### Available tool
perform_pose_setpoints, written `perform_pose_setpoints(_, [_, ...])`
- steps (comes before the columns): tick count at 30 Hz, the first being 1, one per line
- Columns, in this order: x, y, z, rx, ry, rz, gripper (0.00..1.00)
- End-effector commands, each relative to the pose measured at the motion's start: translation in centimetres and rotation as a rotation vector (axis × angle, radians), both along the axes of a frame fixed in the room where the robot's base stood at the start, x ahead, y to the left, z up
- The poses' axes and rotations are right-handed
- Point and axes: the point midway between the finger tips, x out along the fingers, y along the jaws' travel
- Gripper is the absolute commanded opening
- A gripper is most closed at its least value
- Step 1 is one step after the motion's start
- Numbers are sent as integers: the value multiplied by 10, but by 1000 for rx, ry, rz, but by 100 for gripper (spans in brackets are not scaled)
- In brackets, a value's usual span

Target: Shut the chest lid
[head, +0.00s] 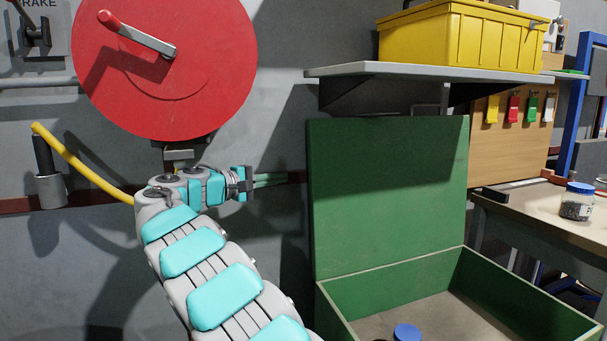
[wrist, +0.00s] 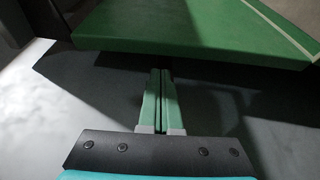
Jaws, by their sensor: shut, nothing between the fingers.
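The green chest (head: 335,301) stands at the lower right in the head view. Its green lid (head: 380,210) is open and stands upright at the back. My gripper (head: 284,179) is to the left of the lid, close to its left edge, with its fingers pointing right. The fingers are together and hold nothing. In the wrist view, the green lid (wrist: 190,35) spans the top of the picture, beyond the closed fingertips (wrist: 160,75). A gap seems to lie between the fingertips and the lid, but touching is hard to judge.
A grey shelf (head: 345,71) with a yellow crate (head: 450,40) hangs above the lid. A red disc with a handle (head: 165,85) is on the wall above my arm. A workbench (head: 520,212) with a blue-capped jar (head: 577,203) stands right. Another blue cap (head: 407,332) shows inside the chest.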

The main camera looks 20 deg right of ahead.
Motion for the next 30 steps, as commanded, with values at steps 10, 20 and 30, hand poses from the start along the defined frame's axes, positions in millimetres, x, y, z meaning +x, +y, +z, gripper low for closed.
perform_pose_setpoints(10, [16,-14,2,-21,-16,11,0])
perform_pose_setpoints(20, [34,-67,-1,-20,-15,11,0])
perform_pose_setpoints(30, [40,-86,-1,-21,-15,11,0])
